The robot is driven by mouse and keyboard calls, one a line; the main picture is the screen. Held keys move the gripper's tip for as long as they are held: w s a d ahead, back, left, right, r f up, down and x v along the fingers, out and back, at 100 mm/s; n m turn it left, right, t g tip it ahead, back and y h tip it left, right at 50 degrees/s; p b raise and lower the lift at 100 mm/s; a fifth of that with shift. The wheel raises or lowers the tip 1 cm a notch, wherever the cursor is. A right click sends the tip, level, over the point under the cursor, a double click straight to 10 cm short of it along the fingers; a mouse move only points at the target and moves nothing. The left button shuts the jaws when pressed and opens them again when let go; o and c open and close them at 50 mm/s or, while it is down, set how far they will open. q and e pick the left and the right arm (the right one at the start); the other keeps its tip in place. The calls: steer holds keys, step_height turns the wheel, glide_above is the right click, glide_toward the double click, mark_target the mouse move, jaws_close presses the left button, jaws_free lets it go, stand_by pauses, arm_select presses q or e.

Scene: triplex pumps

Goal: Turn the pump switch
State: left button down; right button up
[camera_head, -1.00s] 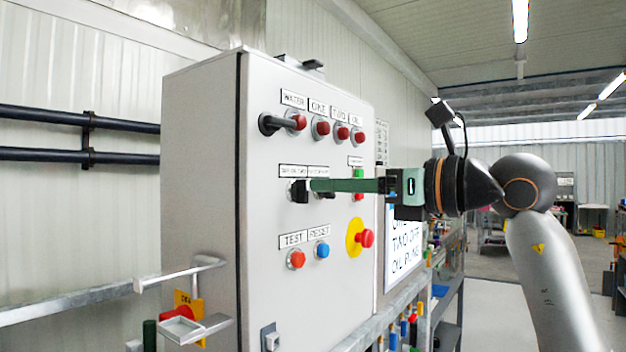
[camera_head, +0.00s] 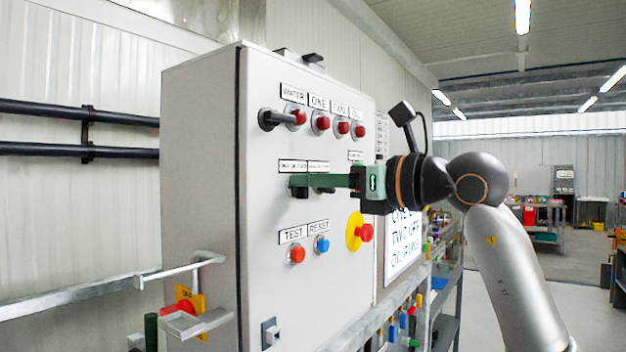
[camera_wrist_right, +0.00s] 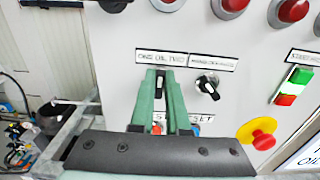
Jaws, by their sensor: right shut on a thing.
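The grey control cabinet (camera_head: 205,200) has a row of two rotary switches at mid height. My right gripper (camera_head: 296,182) reaches in from the right with its long green fingers at the left switch. The right wrist view shows the fingers (camera_wrist_right: 163,82) shut around the black knob of this pump switch (camera_wrist_right: 160,86), under the label "ONE OIL TWO" (camera_wrist_right: 161,57). The knob looks about upright, partly hidden by the fingers. A second black switch (camera_wrist_right: 208,85) stands free just right of the fingers, its pointer tilted. My left gripper is not in view.
Red lamps (camera_head: 322,123) and a black handle (camera_head: 272,119) sit above the switches. TEST (camera_head: 297,255) and RESET (camera_head: 322,244) buttons are below, with a yellow-ringed red emergency stop (camera_head: 366,233) beside them. A railing (camera_head: 60,295) runs at lower left.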

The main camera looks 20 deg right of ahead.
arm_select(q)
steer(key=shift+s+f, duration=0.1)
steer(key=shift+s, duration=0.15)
arm_select(e)
jaws_close()
steer(key=shift+n, duration=0.3)
arm_select(q)
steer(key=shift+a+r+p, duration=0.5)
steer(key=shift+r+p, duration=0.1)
steer(key=shift+p, duration=0.3)
arm_select(e)
steer(key=shift+s+a+f+n, duration=0.1)
steer(key=shift+s+a+n, duration=0.05)
steer(key=shift+n, duration=1.9)
steer(key=shift+s+a+n, duration=0.1)
steer(key=shift+a+n, duration=0.05)
steer(key=shift+n, duration=1.9)
steer(key=o, duration=0.7)
jaws_free()
steer(key=shift+c, duration=0.2)
